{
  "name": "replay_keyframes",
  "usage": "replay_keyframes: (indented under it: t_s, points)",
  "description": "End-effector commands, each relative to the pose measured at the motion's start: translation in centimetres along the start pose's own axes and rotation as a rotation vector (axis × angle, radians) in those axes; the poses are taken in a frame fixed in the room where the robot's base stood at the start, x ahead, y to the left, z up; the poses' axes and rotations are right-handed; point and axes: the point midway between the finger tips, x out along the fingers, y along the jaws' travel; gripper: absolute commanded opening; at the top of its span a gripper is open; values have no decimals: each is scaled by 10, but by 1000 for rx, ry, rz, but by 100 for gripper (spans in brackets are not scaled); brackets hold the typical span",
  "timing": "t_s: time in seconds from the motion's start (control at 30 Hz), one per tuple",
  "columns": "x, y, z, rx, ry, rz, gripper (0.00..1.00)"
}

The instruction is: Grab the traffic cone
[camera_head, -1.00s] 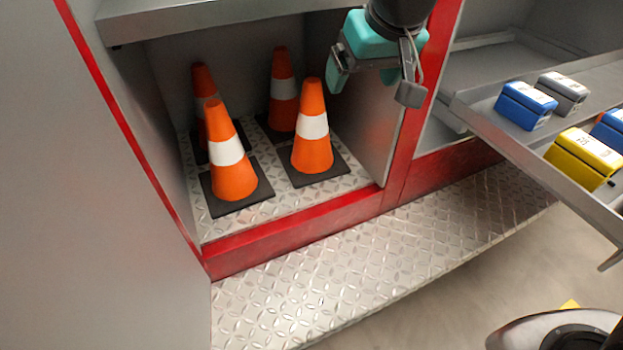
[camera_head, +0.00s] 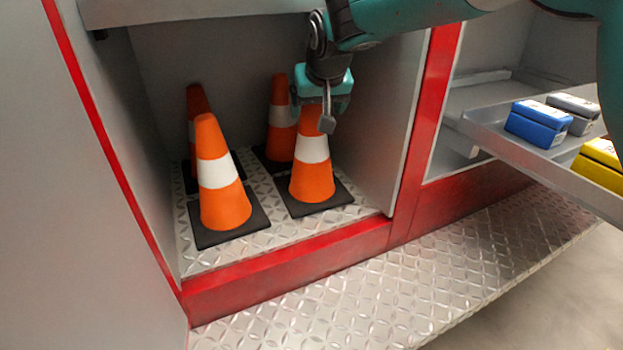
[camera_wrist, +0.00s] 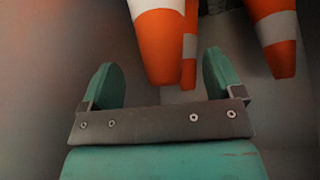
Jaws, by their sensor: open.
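Several orange cones with white bands stand upright on black square bases in a red-edged compartment. The front right cone (camera_head: 312,182) has its tip partly hidden by my gripper. The front left cone (camera_head: 222,207), the rear right cone (camera_head: 281,142) and the rear left cone (camera_head: 197,103) stand around it. My teal gripper (camera_head: 312,112) is open, pointing down at the front right cone's top. In the wrist view, a cone (camera_wrist: 163,52) appears inverted between and beyond the open fingers, with another cone (camera_wrist: 189,45) behind it and one (camera_wrist: 276,42) to the right. I see no grip.
A shelf edge (camera_head: 200,10) runs above the compartment, and a side wall (camera_head: 382,120) closes its right. A red sill (camera_head: 290,255) crosses its front. To the right, a pulled-out tray (camera_head: 500,140) holds blue, grey and yellow boxes. The diamond-plate step (camera_head: 400,275) is clear.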

Motion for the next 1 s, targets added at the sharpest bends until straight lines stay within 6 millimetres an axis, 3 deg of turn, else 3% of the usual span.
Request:
replay_keyframes:
  t_s: [0.33, 0.5, 0.8, 0.87, 1.0]
  points:
    - [20, 1, -30, 1, -1, 0, 87]
    - [44, 0, -28, 0, -2, -1, 87]
    - [48, 0, -29, 0, 0, -1, 87]
    - [48, 0, -29, 0, 0, -1, 75]
    - [48, 0, -29, 0, 0, -1, 43]
